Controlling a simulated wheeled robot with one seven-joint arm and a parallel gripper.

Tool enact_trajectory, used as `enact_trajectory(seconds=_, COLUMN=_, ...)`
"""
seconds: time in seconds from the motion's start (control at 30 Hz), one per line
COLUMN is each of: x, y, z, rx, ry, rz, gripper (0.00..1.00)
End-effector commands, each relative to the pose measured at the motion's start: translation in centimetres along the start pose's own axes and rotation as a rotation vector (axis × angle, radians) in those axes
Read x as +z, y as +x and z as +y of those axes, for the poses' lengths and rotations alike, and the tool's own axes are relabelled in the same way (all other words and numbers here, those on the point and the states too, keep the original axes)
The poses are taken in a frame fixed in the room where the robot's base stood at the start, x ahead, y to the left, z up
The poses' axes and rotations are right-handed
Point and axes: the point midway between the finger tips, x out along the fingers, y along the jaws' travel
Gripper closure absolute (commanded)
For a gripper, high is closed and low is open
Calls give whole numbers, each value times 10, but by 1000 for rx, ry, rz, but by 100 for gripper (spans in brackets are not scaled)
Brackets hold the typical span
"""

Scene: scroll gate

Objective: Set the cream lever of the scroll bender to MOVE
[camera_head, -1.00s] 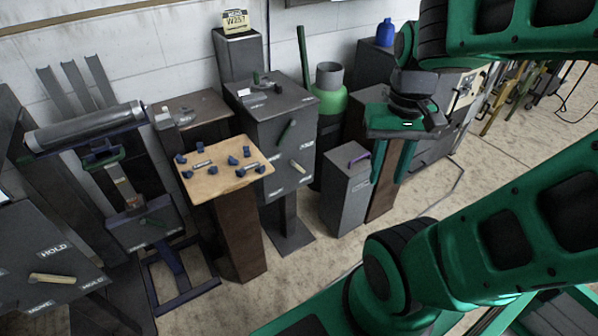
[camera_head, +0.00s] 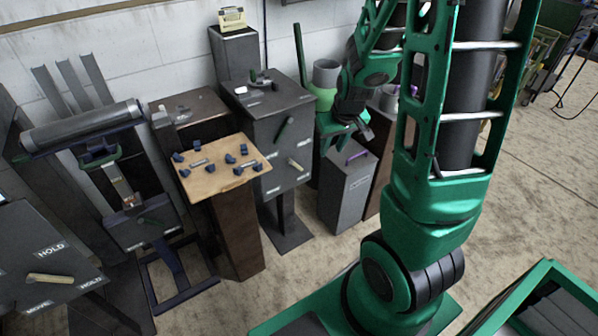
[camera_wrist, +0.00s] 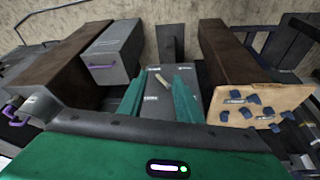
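A cream lever (camera_head: 295,164) sits low on the front of the dark grey cabinet (camera_head: 262,135), below a green lever (camera_head: 285,133). In the wrist view this cream lever (camera_wrist: 162,81) lies tilted between my fingers in the picture, with small white labels near it that I cannot read. Another cream lever (camera_head: 50,278) is on the grey box at the lower left, between the labels HOLD and MOVE. I cannot tell for certain which machine is the scroll bender. My gripper (camera_head: 342,143) is to the right of the cabinet. Its two green fingers (camera_wrist: 158,80) are apart and empty.
A tan board (camera_head: 215,178) with several blue pieces stands left of the cabinet. A roller machine (camera_head: 85,125) is further left. Floor is open in front.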

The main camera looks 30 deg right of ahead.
Motion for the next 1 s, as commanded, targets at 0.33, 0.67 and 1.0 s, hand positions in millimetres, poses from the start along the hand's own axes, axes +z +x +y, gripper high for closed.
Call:
enact_trajectory(seconds=0.33, x=-52, y=108, z=-17, rx=17, ry=-144, rz=191, gripper=69)
enact_trajectory(seconds=0.67, x=-75, y=195, z=-28, rx=66, ry=-273, rz=389, gripper=69)
enact_trajectory(seconds=1.0, x=-70, y=261, z=-32, rx=145, ry=-408, rz=596, gripper=69)
